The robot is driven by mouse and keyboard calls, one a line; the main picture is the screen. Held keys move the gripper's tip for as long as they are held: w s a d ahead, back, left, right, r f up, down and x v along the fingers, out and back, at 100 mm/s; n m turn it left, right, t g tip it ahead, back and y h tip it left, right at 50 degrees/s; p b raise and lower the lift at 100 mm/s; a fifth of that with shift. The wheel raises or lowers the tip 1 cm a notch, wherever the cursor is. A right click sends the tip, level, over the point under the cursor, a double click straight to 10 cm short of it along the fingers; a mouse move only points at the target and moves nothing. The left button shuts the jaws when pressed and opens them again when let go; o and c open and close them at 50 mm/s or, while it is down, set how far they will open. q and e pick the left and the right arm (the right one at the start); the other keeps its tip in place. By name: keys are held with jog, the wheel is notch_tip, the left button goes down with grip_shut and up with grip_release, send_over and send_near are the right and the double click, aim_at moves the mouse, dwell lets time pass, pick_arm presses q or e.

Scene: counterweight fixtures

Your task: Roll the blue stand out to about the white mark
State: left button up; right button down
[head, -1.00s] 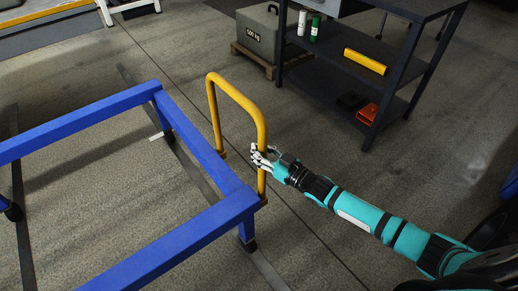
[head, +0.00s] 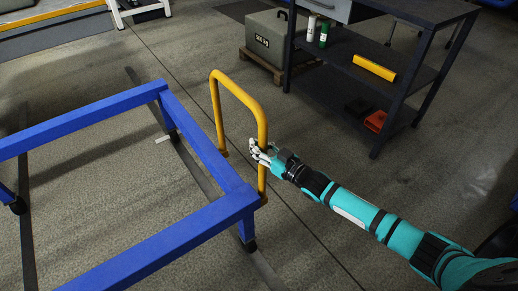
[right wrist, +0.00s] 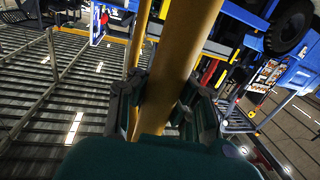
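The blue stand (head: 205,146) is a blue frame on small wheels, filling the left of the head view. A yellow handle (head: 241,92) rises from its right side. My right gripper (head: 262,154) is shut around the handle's near upright. In the right wrist view its fingers lie on both sides of the yellow bar (right wrist: 178,60). My left gripper is not in view.
Dark rails (head: 28,240) run along the floor under the stand. A grey weight (head: 266,38) sits on a pallet.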

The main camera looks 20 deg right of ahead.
jog(key=shift+w+d+r, duration=0.1)
jog(key=shift+w+d, duration=0.25)
jog(key=shift+w, duration=0.3)
jog(key=c, duration=1.2)
grip_release()
jog(key=shift+s+d, duration=0.1)
jog(key=shift+o, duration=0.8)
jog(key=shift+s, duration=0.1)
jog(key=shift+a, duration=0.2)
jog(key=shift+s+d, duration=0.1)
jog(key=shift+s, duration=0.2)
jog(key=v, duration=1.1)
jog(key=shift+d, duration=0.25)
jog(key=shift+s, duration=0.15)
